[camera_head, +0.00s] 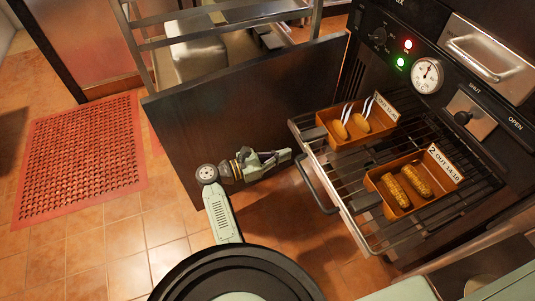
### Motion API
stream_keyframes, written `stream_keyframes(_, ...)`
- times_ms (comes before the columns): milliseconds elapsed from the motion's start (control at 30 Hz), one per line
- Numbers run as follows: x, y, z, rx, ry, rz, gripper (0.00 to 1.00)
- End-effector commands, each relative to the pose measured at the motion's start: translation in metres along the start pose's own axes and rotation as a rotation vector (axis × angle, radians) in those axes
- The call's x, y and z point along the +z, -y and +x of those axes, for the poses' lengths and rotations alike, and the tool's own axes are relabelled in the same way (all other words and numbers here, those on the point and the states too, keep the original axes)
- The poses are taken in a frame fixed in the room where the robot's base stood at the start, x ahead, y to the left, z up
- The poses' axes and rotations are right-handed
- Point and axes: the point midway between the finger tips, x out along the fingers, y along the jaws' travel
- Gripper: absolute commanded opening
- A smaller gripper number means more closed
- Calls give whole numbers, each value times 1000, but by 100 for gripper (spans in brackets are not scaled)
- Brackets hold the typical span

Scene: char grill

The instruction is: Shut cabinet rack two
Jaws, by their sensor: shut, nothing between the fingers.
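A wire rack (352,214) is pulled out of the dark cabinet (395,60) at the right and reaches toward the middle. A dark bar handle (317,188) runs along its front left side. An orange tray (398,211) with corn-like pieces and a label reading 2 OUT 14:10 sits on the near part. A second orange tray (335,144) with yellow-brown pieces and its own label sits farther back. My gripper (291,154) is shut and empty, just left of the rack's front, pointing right. I cannot tell whether it touches the rack or handle.
A dark panel (250,105) stands behind my arm, with a metal-framed shelf (220,30) beyond it. A red perforated mat (80,155) lies on the tiled floor at left. The cabinet front carries a gauge (427,75) and a shut/open lever (463,117). A metal counter edge is at lower right.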

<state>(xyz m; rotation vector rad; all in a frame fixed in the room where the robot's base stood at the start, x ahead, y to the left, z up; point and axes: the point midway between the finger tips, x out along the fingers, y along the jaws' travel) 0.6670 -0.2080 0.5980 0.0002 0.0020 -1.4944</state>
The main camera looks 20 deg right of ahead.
Motion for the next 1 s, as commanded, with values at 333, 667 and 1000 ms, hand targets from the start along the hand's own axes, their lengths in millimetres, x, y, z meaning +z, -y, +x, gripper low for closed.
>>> stream_keyframes(333, 3, -1, 50, 0, 1, 0, 0)
stream_keyframes(667, 0, -1, 55, 2, 1, 2, 0)
stream_keyframes(1000, -2, 0, 66, -1, 1, 2, 0)
